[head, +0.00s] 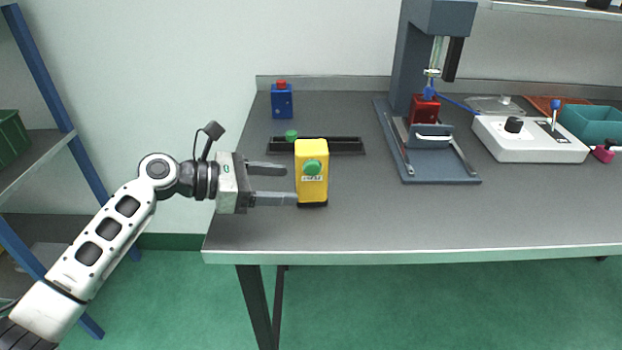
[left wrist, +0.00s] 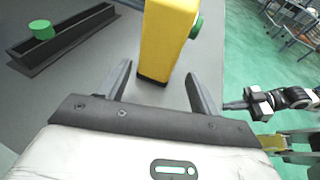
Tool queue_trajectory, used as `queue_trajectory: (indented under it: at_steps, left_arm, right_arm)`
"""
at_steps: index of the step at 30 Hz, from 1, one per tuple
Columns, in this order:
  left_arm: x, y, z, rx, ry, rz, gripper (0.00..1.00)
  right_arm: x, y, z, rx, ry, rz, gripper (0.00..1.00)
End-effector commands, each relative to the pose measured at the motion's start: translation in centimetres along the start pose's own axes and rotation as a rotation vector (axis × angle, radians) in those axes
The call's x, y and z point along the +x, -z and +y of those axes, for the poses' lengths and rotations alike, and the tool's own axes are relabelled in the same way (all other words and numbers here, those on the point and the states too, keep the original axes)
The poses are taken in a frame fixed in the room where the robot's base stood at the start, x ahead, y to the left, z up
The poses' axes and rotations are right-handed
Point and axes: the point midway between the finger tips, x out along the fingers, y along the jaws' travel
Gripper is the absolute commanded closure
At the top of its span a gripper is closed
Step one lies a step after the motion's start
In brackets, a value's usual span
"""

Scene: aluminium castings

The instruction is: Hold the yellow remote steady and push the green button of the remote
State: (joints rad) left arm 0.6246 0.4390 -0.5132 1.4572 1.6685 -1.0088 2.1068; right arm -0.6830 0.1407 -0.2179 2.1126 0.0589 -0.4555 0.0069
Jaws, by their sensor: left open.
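The yellow remote (head: 312,184) stands upright on the grey table near its left end. Its green button (head: 312,167) is on the side facing me in the head view. My left gripper (head: 291,184) is open, just left of the remote, with its fingers pointing at it. In the left wrist view the remote (left wrist: 167,40) stands ahead of the two open fingers (left wrist: 156,92), not clasped. The green button (left wrist: 196,27) shows there on its right side. My right gripper is not seen in the head view; an arm part shows at the right edge of the left wrist view.
A dark rail (head: 345,145) and a green knob (head: 291,135) lie behind the remote. A blue box with a red top (head: 282,101) stands farther back. A grey press (head: 430,150), white control box (head: 528,140) and teal bin (head: 595,126) are to the right. The table's front is clear.

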Motion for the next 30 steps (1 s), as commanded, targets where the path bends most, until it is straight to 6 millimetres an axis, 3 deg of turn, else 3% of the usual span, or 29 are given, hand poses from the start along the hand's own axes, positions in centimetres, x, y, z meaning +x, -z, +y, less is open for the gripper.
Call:
queue_trajectory:
  at_steps: [3, 6, 12, 25, 28, 30]
  left_arm:
    - [2.0, 0.4, 0.0, 0.003, 0.000, -0.002, 0.37]
    - [3.2, -0.3, -0.1, -0.003, 0.002, -0.001, 0.37]
    - [5.0, -0.2, 0.0, 0.000, -0.001, -0.001, 0.37]
    - [5.7, 0.0, 0.0, 0.001, -0.001, 0.000, 0.37]
    - [5.7, 0.0, 0.0, 0.001, 0.000, 0.000, 0.64]
    - [5.7, 0.0, 0.0, 0.001, 0.000, 0.000, 0.68]
  right_arm:
    - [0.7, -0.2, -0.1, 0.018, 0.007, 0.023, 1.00]
    - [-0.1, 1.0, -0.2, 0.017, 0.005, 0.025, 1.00]
    - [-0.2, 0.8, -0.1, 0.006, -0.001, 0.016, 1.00]
    - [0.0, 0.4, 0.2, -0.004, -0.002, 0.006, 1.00]
    - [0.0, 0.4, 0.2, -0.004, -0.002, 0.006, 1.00]
    - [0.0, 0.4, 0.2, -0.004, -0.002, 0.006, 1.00]
